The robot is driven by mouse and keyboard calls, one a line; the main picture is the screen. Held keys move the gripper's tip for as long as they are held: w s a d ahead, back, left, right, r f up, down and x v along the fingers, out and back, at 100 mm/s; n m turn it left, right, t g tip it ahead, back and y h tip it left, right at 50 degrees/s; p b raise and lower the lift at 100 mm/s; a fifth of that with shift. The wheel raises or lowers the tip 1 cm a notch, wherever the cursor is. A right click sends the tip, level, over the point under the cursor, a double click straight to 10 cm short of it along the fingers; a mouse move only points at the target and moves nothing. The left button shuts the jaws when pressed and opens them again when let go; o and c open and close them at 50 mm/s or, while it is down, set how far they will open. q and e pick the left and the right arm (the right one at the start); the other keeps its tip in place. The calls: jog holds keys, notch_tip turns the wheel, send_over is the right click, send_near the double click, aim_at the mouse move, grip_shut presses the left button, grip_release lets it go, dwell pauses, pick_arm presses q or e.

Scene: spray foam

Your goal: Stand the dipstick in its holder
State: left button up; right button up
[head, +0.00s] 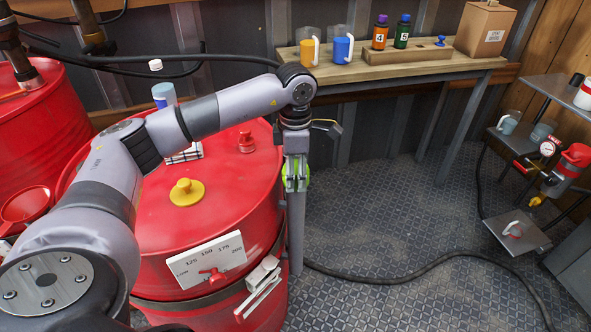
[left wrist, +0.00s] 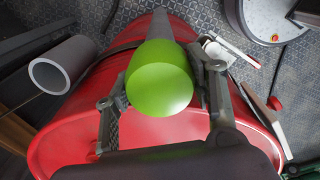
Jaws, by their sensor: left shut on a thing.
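My left gripper (head: 295,180) is shut on the dipstick by its round green knob, beside the right rim of the red drum. In the left wrist view the green knob (left wrist: 160,78) sits between the gripper's two fingers, and a grey shaft runs away behind it. A grey tube with an open upper end (left wrist: 62,70), apparently the holder, stands beside the drum, left of the knob. A grey upright (head: 297,235) shows below the gripper in the head view; I cannot tell whether it is shaft or tube. My right gripper is not in view.
The red drum (head: 225,215) carries a yellow cap (head: 187,192), a numbered plate (head: 206,261) and a pale clamp (head: 262,278). A bench (head: 390,70) with mugs and bottles stands behind. A hose (head: 430,266) crosses the otherwise open floor to the right.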

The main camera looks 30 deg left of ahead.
pick_arm(q)
jog(key=o, duration=1.3)
notch_tip(320, 180, up, 12)
dwell(0.4)
